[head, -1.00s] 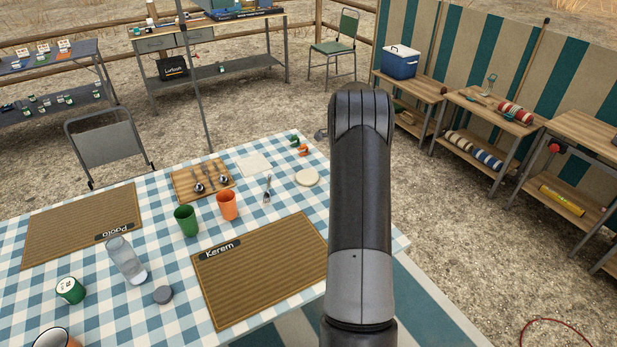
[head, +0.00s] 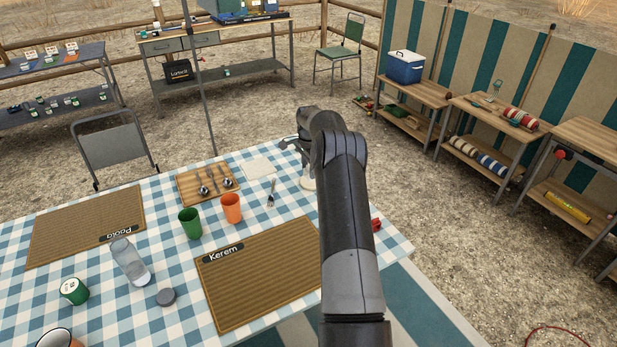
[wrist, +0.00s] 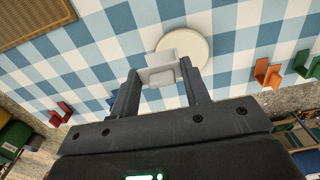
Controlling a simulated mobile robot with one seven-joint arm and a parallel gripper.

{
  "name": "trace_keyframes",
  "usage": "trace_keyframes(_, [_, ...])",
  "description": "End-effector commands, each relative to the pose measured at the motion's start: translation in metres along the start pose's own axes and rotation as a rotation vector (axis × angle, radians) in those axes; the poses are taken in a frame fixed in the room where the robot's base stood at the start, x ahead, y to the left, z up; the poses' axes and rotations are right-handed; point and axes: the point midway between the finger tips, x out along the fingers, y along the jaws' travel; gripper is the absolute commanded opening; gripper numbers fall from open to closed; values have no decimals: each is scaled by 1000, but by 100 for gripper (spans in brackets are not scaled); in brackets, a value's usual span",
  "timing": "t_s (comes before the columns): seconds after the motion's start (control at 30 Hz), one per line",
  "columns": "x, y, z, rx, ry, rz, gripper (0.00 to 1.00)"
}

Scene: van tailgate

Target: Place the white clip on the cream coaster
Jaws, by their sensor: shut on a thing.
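My gripper (wrist: 160,76) is shut on the white clip (wrist: 159,73) in the wrist view. The clip sits between the two fingertips. The round cream coaster (wrist: 196,45) lies on the checked tablecloth just beyond the clip, and the clip overlaps its near left edge in the picture. I cannot tell how high the clip is above the coaster or cloth. In the head view my gripper (head: 292,147) is over the table's far right corner, and the coaster (head: 307,184) is partly hidden by my arm. The clip is not clear there.
In the wrist view, an orange clip (wrist: 267,74) and a green clip (wrist: 302,64) are at the table edge on the right, and a red clip (wrist: 60,113) at the left.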

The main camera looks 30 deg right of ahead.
Motion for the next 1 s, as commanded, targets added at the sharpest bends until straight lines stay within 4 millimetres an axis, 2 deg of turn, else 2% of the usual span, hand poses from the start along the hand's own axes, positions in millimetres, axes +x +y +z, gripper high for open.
trace_keyframes(0.13, [9, -1, 0, 0, 0, 1, 21])
trace_keyframes(0.37, [40, -1, 0, 2, 0, 0, 21])
trace_keyframes(0.7, [43, -1, 0, 1, 0, 0, 21])
trace_keyframes(0.73, [44, -1, 0, 0, 1, 0, 43])
trace_keyframes(1.0, [43, -1, 0, 1, 0, 0, 64])
